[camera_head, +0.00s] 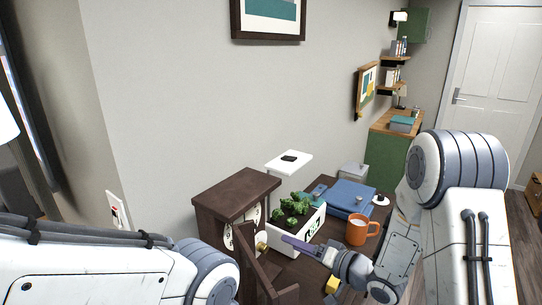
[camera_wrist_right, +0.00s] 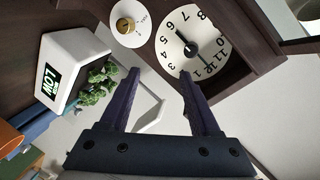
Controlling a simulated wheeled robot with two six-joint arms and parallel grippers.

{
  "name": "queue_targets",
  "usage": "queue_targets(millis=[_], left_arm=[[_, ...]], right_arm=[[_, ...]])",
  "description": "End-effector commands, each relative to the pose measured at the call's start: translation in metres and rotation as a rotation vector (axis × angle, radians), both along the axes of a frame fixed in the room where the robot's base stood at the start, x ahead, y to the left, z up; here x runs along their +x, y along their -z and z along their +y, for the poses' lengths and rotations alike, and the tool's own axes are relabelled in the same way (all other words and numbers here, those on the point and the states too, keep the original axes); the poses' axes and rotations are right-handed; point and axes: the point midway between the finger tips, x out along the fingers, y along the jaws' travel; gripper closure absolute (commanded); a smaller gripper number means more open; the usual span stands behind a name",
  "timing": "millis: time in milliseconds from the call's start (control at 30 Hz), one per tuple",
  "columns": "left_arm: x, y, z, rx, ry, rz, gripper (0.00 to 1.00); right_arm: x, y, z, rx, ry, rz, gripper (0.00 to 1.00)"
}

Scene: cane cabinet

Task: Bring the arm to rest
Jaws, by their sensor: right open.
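My right gripper (camera_head: 284,240) reaches in from the right in the head view, its purple fingers near the front of a dark wooden cabinet (camera_head: 236,192). In the right wrist view the two fingers (camera_wrist_right: 159,74) are spread, with nothing between them. The cabinet's white clock dial (camera_wrist_right: 185,42) and a small dial with a brass knob (camera_wrist_right: 125,25) lie beyond the fingertips. A dark panel (camera_head: 262,268) stands out from the cabinet's front, like an open door. My left arm comes in from the left in the head view; its gripper is not visible.
A white planter (camera_head: 312,222) with green plants stands beside the cabinet. The wall rises behind the table.

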Motion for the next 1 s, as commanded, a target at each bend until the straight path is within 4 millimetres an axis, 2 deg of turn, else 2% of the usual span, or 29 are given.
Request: queue_targets(millis=[133,233,300,400,500,667,800,1000], left_arm=[[0.0,0.0,0.0,0.0,0.0,0.0,0.31],[0.0,0.0,0.0,0.0,0.0,0.0,0.31],[0.0,0.0,0.0,0.0,0.0,0.0,0.31],[0.0,0.0,0.0,0.0,0.0,0.0,0.31],[0.0,0.0,0.0,0.0,0.0,0.0,0.31],[0.0,0.0,0.0,0.0,0.0,0.0,0.31],[0.0,0.0,0.0,0.0,0.0,0.0,0.31],[0.0,0.0,0.0,0.0,0.0,0.0,0.31]], right_arm=[[0.011,0.014,-0.04,-0.375,0.145,0.019,0.37],[0.002,0.022,-0.072,-0.608,0.214,0.094,0.37],[-0.014,0.027,-0.092,-0.744,0.238,0.173,0.37],[-0.044,0.031,-0.111,-0.883,0.234,0.297,0.37],[-0.076,0.033,-0.12,-0.966,0.199,0.412,0.37],[-0.126,0.033,-0.119,-1.022,0.105,0.568,0.37],[-0.168,0.029,-0.109,-1.028,-0.003,0.681,0.37],[-0.196,0.011,-0.05,-1.087,-0.211,0.617,0.37]])
